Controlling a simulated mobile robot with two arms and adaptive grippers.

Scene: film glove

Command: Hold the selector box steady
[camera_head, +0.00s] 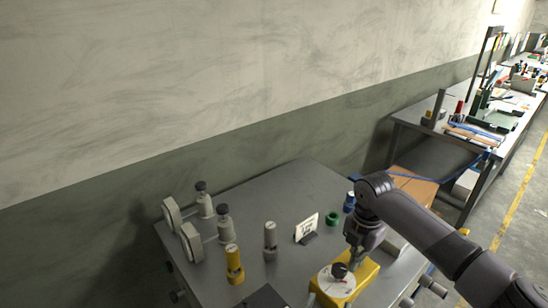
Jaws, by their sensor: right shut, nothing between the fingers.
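The selector box, a yellow box (362,277) with a white round dial and a black knob (338,270) on top, stands at the front right of the grey table (300,185). My right arm comes in from the right. My right gripper (355,264) points down at the back right of the dial, close to the knob. It is shut with nothing held. I cannot tell whether it touches the box. My left gripper is not in view.
A yellow cylinder (234,265), a grey cylinder (270,240), a small white sign (306,228) and a green ring (332,218) stand on the table. Grey stands with round discs (190,243) are at the left edge. A cluttered workbench (460,125) is behind right.

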